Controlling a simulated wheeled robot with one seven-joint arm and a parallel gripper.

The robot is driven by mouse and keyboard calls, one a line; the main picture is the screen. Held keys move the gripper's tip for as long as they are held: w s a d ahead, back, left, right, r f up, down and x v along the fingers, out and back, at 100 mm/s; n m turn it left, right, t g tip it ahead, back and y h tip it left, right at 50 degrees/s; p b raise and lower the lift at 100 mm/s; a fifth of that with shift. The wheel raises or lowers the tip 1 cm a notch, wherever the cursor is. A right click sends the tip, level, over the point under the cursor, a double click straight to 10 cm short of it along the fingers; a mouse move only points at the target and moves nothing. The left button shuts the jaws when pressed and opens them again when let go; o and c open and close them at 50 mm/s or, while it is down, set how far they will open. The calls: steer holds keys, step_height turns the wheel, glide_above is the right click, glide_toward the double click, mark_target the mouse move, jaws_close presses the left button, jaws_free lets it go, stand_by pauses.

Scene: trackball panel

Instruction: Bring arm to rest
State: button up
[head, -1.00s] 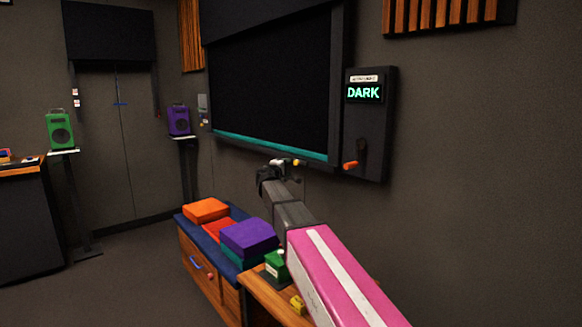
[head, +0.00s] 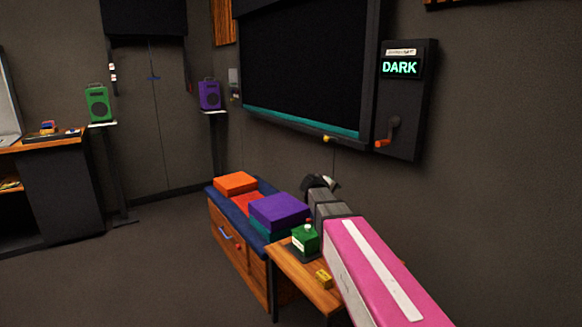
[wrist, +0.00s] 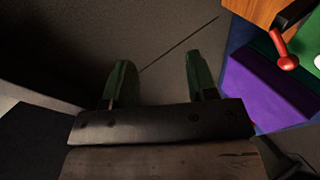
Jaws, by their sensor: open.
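My arm (head: 375,262), pink with a white stripe, reaches from the lower right of the head view. Its dark end with my gripper (head: 322,183) is beside the purple block, in front of the wall below the big dark screen. In the wrist view my gripper (wrist: 160,78) has two green fingers wide apart, with nothing between them. Grey floor and a thin dark line show past the fingers. In the head view the fingertips are too small to make out clearly.
A wooden cabinet (head: 262,272) bears orange and purple (head: 280,211) blocks. A green box (head: 305,239) and small yellow block (head: 323,278) lie on a wooden top close to my arm. A wall panel (head: 400,100) reads DARK and has a crank.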

steer(key=s+f+m+g+y, duration=0.2)
steer(key=s+f+g, duration=0.1)
steer(key=s+f, duration=0.4)
steer(key=s+f+m+g+y, duration=0.2)
steer(key=s+f, duration=0.6)
steer(key=s, duration=0.4)
steer(key=s+d+f+m+g+y, duration=0.1)
steer(key=s+f+g+y, duration=0.3)
steer(key=s+f, duration=0.4)
steer(key=shift+s+m, duration=0.8)
steer(key=shift+s, duration=0.05)
steer(key=shift+s+a+f+y, duration=0.1)
steer(key=shift+s+f+y, duration=0.05)
steer(key=shift+s+y, duration=0.2)
